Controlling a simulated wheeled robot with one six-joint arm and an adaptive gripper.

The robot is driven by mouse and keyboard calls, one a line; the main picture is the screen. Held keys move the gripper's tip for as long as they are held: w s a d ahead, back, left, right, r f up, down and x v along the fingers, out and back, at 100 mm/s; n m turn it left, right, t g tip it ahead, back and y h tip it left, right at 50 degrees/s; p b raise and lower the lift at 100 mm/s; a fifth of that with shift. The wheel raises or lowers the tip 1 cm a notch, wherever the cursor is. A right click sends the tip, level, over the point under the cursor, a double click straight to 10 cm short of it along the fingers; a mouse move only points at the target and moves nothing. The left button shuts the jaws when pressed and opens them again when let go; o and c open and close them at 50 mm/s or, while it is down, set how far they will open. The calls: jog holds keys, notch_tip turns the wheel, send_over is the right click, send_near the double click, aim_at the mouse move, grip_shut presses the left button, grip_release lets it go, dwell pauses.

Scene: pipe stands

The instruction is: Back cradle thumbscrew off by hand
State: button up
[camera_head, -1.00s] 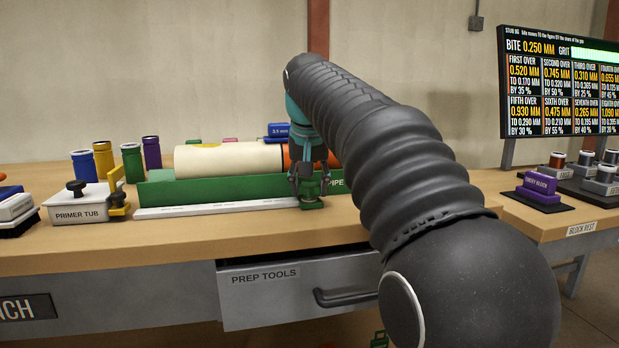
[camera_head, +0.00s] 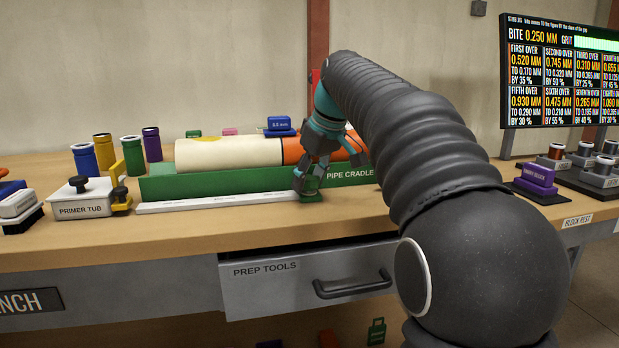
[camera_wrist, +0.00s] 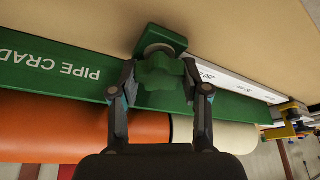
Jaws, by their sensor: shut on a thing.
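The green pipe cradle (camera_head: 225,182) lies along the bench and holds a pipe with a cream part (camera_head: 228,154) and an orange part (camera_head: 292,150). A green lobed thumbscrew (camera_wrist: 160,72) sits at the cradle's front edge, by a green block with a round grey piece. My gripper (camera_wrist: 162,84) is shut on the thumbscrew, one finger on each side of it. In the head view my gripper (camera_head: 310,182) is tilted at the front of the cradle, and the thumbscrew is mostly hidden by the fingers.
A white strip (camera_head: 215,204) lies along the cradle's front. The primer tub (camera_head: 80,199) and several coloured cylinders stand at left. The prep tools drawer (camera_head: 305,280) is slightly open below. The purple emery block (camera_head: 537,180) sits at right. The bench front is clear.

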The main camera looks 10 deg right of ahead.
jog(key=shift+n, duration=0.3)
dwell(0.4)
jog(key=o, duration=0.9)
jog(key=shift+c, duration=0.2)
jog(key=shift+r, duration=0.15)
jog(key=v, duration=1.1)
jog(key=shift+d+r, duration=0.2)
jog(key=shift+r, duration=0.15)
jog(key=s+a+f+m+h, duration=0.1)
jog(key=s+f+m, duration=0.2)
jog(key=s+f, duration=1)
jog(key=s+a+f+m+t+h, duration=0.1)
jog(key=s+f+m, duration=0.2)
jog(key=s+f, duration=1.1)
notch_tip(320, 180, down, 5)
jog(key=shift+a+r+m+t, duration=0.2)
jog(key=shift+a+m+t, duration=0.1)
jog(key=shift+m, duration=0.1)
